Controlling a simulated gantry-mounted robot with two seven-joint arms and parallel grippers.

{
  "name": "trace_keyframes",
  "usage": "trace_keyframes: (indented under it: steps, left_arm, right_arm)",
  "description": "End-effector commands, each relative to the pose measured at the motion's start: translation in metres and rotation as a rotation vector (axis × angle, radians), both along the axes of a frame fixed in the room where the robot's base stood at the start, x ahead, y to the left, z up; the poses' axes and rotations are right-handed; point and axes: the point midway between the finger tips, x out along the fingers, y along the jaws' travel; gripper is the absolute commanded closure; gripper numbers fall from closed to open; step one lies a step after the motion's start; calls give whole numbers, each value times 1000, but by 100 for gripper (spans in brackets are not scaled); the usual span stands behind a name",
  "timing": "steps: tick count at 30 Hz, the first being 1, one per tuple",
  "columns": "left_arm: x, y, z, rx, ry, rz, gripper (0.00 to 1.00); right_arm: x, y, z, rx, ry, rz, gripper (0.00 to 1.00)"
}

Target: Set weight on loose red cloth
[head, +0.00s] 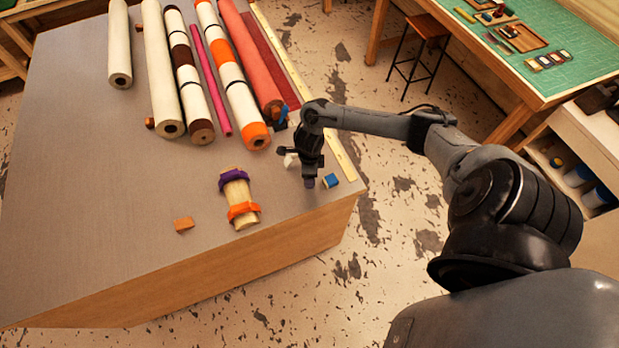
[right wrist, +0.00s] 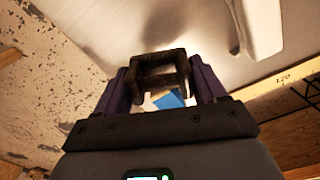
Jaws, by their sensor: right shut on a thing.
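A long coral-red roll (head: 250,58) lies at the back right of the table, with a dark red strip of cloth (head: 270,48) along its right side. My right gripper (head: 308,181) is over the table's near right part, in front of the red roll. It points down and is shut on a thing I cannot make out. In the right wrist view, a dark bracket shape (right wrist: 160,66) sits between the purple-sided jaws. A blue piece (right wrist: 169,99) shows through its gap. A blue block (head: 331,181) shows just right of the gripper. My left gripper is not in view.
Several other rolls, such as the cream one (head: 162,75), lie left of the red roll. A tan bundle with purple and orange bands (head: 237,190) and a small orange-brown block (head: 184,224) are near the front. The table's left part (head: 75,190) is clear.

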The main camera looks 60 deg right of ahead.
Motion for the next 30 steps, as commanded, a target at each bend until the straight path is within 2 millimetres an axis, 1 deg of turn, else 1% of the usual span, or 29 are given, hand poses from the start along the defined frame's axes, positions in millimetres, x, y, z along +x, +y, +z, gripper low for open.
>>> trace_keyframes:
  steps: [1, 9, 12, 15, 21, 30]
  left_arm:
    - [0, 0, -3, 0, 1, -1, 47]
    - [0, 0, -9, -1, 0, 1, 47]
    - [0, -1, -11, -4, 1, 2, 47]
    - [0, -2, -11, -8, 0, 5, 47]
    - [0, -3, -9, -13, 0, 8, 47]
    - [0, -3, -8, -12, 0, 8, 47]
  right_arm:
    - [-7, -4, 6, -5, -1, 3, 86]
    - [-59, -14, 35, -9, 3, 5, 86]
    - [-75, -15, 45, -6, 5, 6, 86]
    - [-87, -18, 53, -7, 2, 1, 86]
    - [-103, -21, 64, -6, 1, 0, 86]
    - [-113, -21, 71, -2, -1, -11, 86]
